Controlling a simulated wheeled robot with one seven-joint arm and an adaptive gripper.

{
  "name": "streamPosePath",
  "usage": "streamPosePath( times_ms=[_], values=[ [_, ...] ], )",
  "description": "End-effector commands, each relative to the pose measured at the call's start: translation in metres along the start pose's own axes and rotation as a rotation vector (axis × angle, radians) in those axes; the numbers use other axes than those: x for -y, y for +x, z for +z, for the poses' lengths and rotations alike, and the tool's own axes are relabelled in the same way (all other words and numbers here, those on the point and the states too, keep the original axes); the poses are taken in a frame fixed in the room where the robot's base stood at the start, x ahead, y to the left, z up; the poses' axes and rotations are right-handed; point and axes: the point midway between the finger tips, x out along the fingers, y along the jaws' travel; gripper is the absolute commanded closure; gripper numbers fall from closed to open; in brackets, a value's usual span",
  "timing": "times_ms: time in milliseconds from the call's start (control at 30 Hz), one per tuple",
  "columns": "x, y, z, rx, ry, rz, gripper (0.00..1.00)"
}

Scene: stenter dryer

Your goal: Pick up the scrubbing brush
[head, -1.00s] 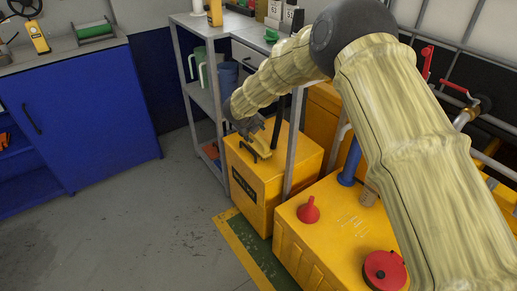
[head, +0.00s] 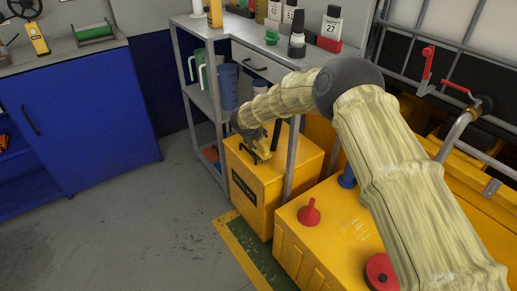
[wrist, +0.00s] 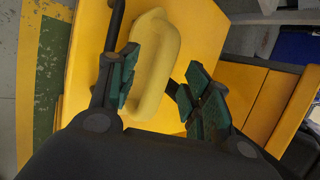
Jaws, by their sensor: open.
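The scrubbing brush (wrist: 153,65) has a pale yellow, rounded long body and lies on top of a yellow box (wrist: 85,45). In the head view the brush (head: 263,148) shows small on the box lid, partly covered by my gripper (head: 254,134). In the wrist view my gripper (wrist: 162,88) is open, with one dark green padded finger on each side of the brush. The left finger is close to the brush's side; the right finger has a gap. I cannot tell whether either touches it. The brush's underside is hidden.
The box's black handle (head: 247,154) stands beside the brush. A grey shelf post (head: 292,158) rises close by. A yellow tank (head: 318,240) with a red funnel (head: 309,212) is at the front right. The shelf (head: 205,95) holds jugs. The floor at left is clear.

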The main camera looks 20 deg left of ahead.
Motion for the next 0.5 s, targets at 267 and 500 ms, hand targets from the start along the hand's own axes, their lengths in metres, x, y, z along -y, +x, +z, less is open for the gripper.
streamPosePath(
  times_ms=[267,500],
  values=[
    [0.0009,0.0118,-0.0005,0.0,0.002,0.0,0.51],
    [0.0007,0.0116,-0.0004,0.0,0.001,0.0,0.6]
  ],
)
